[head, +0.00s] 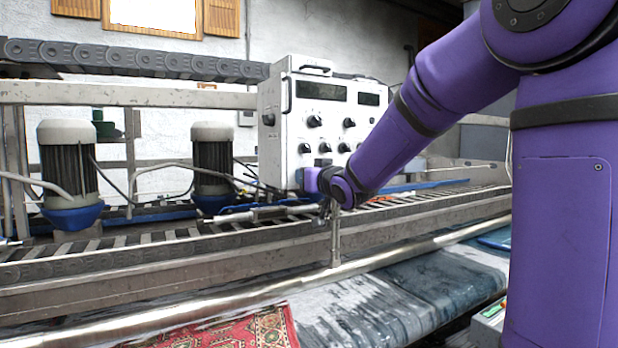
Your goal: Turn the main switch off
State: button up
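A white control box (322,106) stands behind the conveyor frame, with two dark displays and several black knobs on its front. A larger dark knob (268,119) is on the box's left side face. I cannot tell for sure which of these controls is the main switch. My purple arm reaches in from the right, in front of the box's lower right part. My gripper (324,207) is small in view near the box's lower edge, apart from the side knob. Its fingers are too small and dark to tell whether they are open or shut. The arm hides part of the box's front.
A metal roller conveyor (160,262) runs across in front of the box. Two grey motors, one at far left (70,172) and one nearer the box (212,162), stand behind it with loose cables. A red patterned rug (235,332) lies in front.

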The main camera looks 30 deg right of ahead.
jog(key=shift+f+n, duration=0.1)
jog(key=shift+n, duration=0.2)
jog(key=o, duration=0.9)
jog(key=shift+s, duration=0.1)
jog(key=s, duration=1)
jog(key=shift+s, duration=0.3)
jog(key=s+a+f+g, duration=0.3)
jog(key=s+g, duration=0.1)
jog(key=s, duration=0.4)
jog(key=s+a+f+g, duration=0.3)
jog(key=s+f+g, duration=0.1)
jog(key=s, duration=0.4)
jog(key=s+a+f+g, duration=0.3)
jog(key=s+g, duration=0.1)
jog(key=s, duration=0.4)
jog(key=shift+s+a+f+g, duration=0.1)
jog(key=shift+s+f+g, duration=0.3)
